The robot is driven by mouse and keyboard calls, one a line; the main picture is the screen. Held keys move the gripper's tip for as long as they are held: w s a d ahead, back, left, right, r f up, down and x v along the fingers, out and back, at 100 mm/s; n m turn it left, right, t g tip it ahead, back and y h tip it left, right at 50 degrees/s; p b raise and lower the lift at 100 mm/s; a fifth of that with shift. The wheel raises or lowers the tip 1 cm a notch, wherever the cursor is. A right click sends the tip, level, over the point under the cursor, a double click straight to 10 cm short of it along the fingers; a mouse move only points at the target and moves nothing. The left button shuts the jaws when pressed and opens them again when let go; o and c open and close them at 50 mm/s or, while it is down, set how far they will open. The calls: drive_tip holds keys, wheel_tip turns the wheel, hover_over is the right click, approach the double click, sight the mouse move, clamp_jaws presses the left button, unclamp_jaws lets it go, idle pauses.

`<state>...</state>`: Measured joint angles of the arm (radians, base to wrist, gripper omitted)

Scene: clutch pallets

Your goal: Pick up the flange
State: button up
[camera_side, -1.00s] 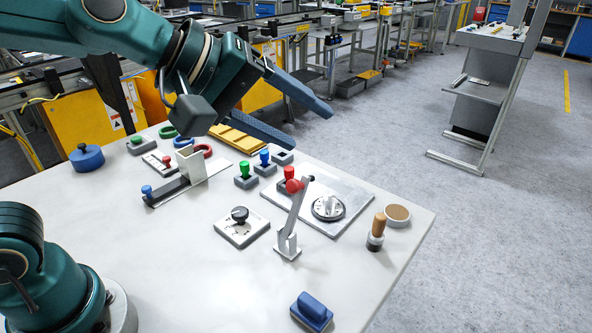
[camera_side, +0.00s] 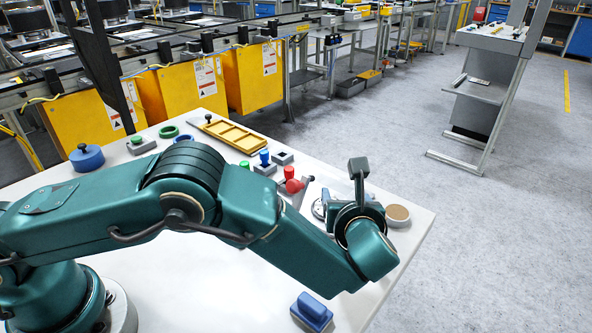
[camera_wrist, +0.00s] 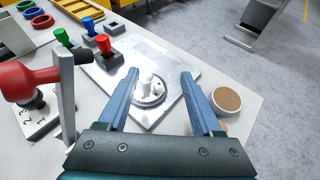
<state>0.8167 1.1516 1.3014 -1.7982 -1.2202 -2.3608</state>
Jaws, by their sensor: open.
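The flange (camera_wrist: 150,88) is a pale, round metal piece with a raised hub. It sits on a flat grey metal plate (camera_wrist: 118,62) in the wrist view. In the side view only the left edge of the flange (camera_side: 319,209) shows beside my wrist. My gripper (camera_wrist: 160,75) is open, with its two blue fingers on either side of the flange in the wrist view. Nothing is between the fingers that they visibly touch; how far above the plate the tips are, I cannot tell.
A lever with a red knob (camera_wrist: 30,82) stands close on the left. A round tan-topped disc (camera_wrist: 227,99) lies to the right of my right finger. Red, blue and green-knobbed blocks and a yellow tray (camera_side: 235,135) lie further back. A blue block (camera_side: 312,311) is near the front edge.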

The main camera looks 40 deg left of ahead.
drive_tip(key=shift+s+a+f+n+g+y, duration=0.2)
drive_tip(key=shift+s+f+n, duration=0.2)
drive_tip(key=shift+f, duration=0.05)
drive_tip(key=shift+s+a+f+n+g+y, duration=0.2)
drive_tip(key=shift+s+f+n, duration=0.15)
drive_tip(key=shift+f+n, duration=0.05)
drive_tip(key=shift+x, duration=2.5)
drive_tip(key=shift+r, duration=0.1)
clamp_jaws()
